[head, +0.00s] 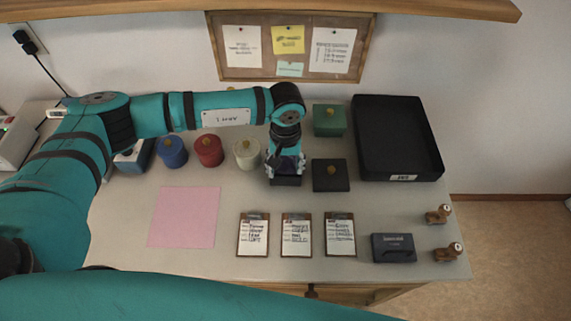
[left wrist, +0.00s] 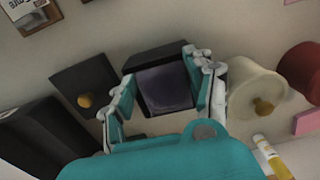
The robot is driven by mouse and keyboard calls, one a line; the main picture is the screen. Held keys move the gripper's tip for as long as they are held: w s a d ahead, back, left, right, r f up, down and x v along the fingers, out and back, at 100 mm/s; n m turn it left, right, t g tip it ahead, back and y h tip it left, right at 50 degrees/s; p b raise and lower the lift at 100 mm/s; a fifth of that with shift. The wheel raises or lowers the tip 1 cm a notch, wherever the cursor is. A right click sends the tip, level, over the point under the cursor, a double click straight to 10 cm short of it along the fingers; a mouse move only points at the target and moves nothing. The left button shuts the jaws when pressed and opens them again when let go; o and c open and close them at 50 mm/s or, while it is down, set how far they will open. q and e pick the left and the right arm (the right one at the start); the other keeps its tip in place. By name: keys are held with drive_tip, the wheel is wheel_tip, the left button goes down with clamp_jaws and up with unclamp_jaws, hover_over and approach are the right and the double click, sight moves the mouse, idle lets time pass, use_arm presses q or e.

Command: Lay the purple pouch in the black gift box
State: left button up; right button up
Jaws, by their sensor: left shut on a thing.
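My left gripper (head: 286,163) points down over the black gift box (head: 286,181), in the middle of the table. In the left wrist view my left gripper (left wrist: 164,90) is shut on the purple pouch (left wrist: 166,88), a dark purple shape between its fingers. The black gift box (left wrist: 152,55) shows its dark wall just beyond the pouch there. The pouch is at the box opening; I cannot tell whether it touches the bottom. The gripper hides most of the box in the head view. My right gripper is not in view.
A flat black square with a gold knob (head: 331,177) lies right of the box. A cream canister (head: 247,154) stands close left, and a green box (head: 328,120) behind. A large black tray (head: 398,140) is at the right. Clipboards (head: 296,236) lie in front.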

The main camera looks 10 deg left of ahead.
use_arm(q)
drive_tip(key=o, duration=1)
drive_tip(key=shift+r, duration=0.25)
wheel_tip(320, 180, up, 12)
drive_tip(key=shift+f, duration=0.25)
drive_tip(key=shift+s+f, duration=0.1)
